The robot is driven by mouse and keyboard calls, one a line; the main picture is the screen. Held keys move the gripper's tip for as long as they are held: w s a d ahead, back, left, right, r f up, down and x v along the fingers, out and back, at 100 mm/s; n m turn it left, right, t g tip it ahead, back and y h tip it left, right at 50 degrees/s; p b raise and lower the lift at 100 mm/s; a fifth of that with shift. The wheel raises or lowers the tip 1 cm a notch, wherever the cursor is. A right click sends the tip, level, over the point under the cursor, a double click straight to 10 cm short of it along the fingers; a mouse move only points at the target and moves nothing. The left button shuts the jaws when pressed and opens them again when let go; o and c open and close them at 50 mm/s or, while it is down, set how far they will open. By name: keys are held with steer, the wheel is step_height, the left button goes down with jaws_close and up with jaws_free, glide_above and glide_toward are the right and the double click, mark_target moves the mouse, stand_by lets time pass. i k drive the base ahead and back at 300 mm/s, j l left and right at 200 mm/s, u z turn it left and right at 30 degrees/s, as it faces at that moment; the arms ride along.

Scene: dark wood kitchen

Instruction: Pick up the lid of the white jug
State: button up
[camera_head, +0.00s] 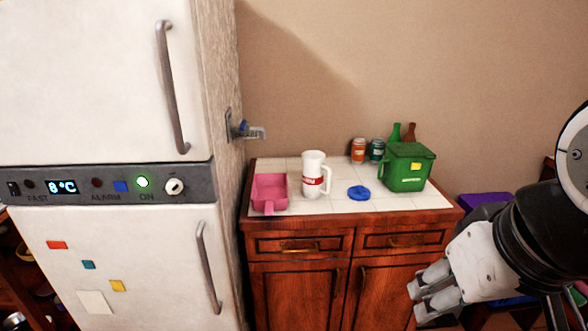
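The white jug (314,169) stands upright on the tiled counter, with a red label on its front and a handle on its right side. A round blue lid (358,193) lies flat on the counter just to the right of the jug, apart from it. My gripper (418,302) is at the lower right, in front of the cabinet and lower in the picture than the counter top. It is well away from the lid and the jug. Two grey fingers show, but the gap between their tips is too small to judge. I see nothing held in them.
A pink dustpan-like container (269,191) lies left of the jug. A green bin (405,167) stands right of the lid, with jars (358,150) and bottles behind. A white fridge (110,130) stands left of the counter (330,208). Bare tiles lie in front of the lid.

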mark_target(360, 193)
steer(key=i+j+z, duration=0.3)
steer(key=i+j, duration=0.15)
steer(key=i, duration=0.15)
steer(key=i+j+z, duration=0.3)
steer(key=i+j, duration=0.25)
